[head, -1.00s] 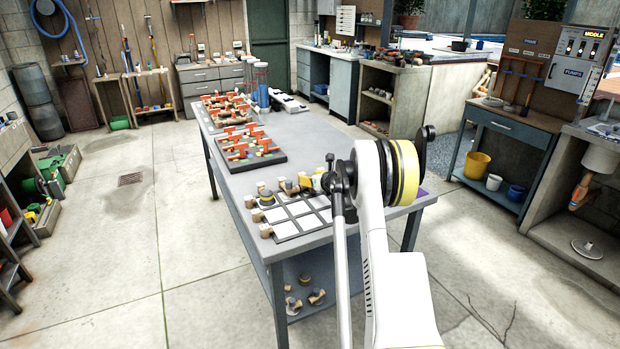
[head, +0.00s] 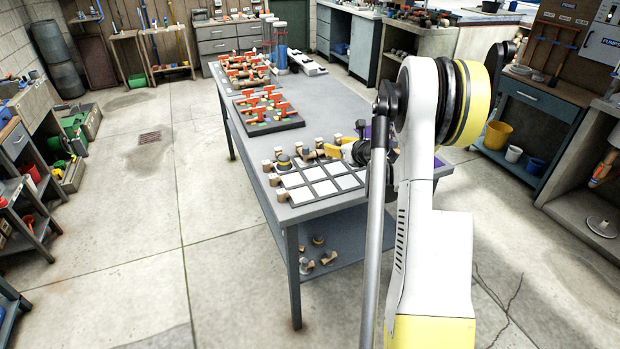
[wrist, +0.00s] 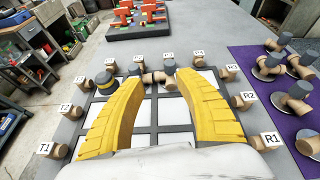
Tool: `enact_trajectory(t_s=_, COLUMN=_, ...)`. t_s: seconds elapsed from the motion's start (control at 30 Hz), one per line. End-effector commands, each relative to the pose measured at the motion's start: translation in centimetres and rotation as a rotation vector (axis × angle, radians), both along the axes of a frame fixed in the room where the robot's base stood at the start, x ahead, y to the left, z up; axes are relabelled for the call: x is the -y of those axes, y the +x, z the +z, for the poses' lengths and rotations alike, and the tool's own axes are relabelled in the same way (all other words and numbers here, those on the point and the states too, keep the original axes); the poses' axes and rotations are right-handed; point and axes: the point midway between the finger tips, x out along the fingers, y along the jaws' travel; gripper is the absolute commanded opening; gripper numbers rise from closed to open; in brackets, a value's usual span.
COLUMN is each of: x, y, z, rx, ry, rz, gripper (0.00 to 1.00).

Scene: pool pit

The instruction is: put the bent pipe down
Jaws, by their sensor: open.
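My gripper (wrist: 160,87) is open, with its two yellow fingers spread over the grid board (wrist: 150,140) in the wrist view. A tan bent pipe (wrist: 158,77) with a grey part lies at the far side of the board, between the fingertips; I cannot tell whether either finger touches it. In the head view my gripper (head: 352,151) is low over the board (head: 318,187), partly behind my arm. A piece with a dark cap and yellow band (wrist: 106,82) stands on the board, left of the left finger.
Short tan pipe stubs with labels such as T1 (wrist: 44,149) and R1 (wrist: 271,139) edge the board. A purple mat (wrist: 250,58) with several pipe pieces lies at the right. A dark tray with red-orange parts (head: 268,118) sits farther along the grey table.

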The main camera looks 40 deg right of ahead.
Motion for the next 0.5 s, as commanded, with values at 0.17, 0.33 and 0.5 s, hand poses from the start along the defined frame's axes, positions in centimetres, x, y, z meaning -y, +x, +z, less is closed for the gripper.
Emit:
enact_trajectory(t_s=0.17, x=-10.5, y=0.1, z=5.7, rx=-0.154, ry=-0.364, rz=0.294, gripper=0.40)
enact_trajectory(t_s=0.33, x=-22.4, y=-3.6, z=10.4, rx=-0.295, ry=-0.842, rz=0.681, gripper=0.40)
enact_trajectory(t_s=0.5, x=-32.0, y=-10.6, z=12.6, rx=-0.375, ry=-1.328, rz=1.082, gripper=0.40)
